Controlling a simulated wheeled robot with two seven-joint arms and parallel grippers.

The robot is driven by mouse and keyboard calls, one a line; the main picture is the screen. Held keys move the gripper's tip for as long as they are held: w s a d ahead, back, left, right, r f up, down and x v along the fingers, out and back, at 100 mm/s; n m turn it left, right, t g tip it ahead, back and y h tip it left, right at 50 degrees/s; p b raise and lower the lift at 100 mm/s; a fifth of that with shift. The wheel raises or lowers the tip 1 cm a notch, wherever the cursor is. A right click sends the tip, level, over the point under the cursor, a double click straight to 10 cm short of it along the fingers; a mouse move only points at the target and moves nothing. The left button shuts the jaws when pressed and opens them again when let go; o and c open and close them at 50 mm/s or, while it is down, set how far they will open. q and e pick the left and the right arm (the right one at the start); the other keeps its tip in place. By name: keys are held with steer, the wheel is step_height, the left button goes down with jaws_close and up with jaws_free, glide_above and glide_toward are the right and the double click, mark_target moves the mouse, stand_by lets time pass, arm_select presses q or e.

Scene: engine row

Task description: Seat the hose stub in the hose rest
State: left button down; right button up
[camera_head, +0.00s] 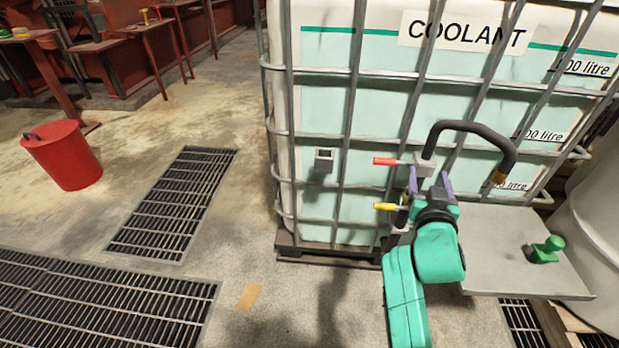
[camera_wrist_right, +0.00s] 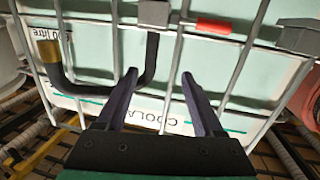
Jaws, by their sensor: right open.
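The hose stub (camera_head: 477,128) is a black bent tube with a brass-coloured end at its lower right. Its other end meets a small grey block (camera_head: 424,166) at the cage of the coolant tank. It also shows in the right wrist view (camera_wrist_right: 102,91), bowed beneath that block. A small grey square holder (camera_head: 324,160) sits on the cage to the left; I cannot tell whether this holder or the block is the hose rest. My right gripper (camera_head: 430,181) is open just in front of the cage, its fingers around or before the hose's block end; contact is unclear. My left gripper is out of view.
A red handle (camera_head: 386,161) and a yellow handle (camera_head: 387,206) stick out left of my right gripper. A grey shelf (camera_head: 500,275) carries a green fitting (camera_head: 547,249). A red bucket (camera_head: 64,155) stands left on open floor with grates.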

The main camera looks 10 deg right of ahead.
steer(key=r, duration=0.2)
glide_toward(434, 140)
steer(key=x, duration=0.4)
steer(key=shift+m+h, duration=0.3)
steer(key=x, duration=0.7)
steer(key=shift+w+f, duration=0.1)
steer(key=shift+w, duration=0.1)
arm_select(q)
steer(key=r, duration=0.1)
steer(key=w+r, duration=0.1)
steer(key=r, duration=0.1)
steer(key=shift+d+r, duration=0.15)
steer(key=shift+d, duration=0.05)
arm_select(e)
steer(key=shift+a, duration=0.1)
steer(key=c, duration=0.5)
jaws_close()
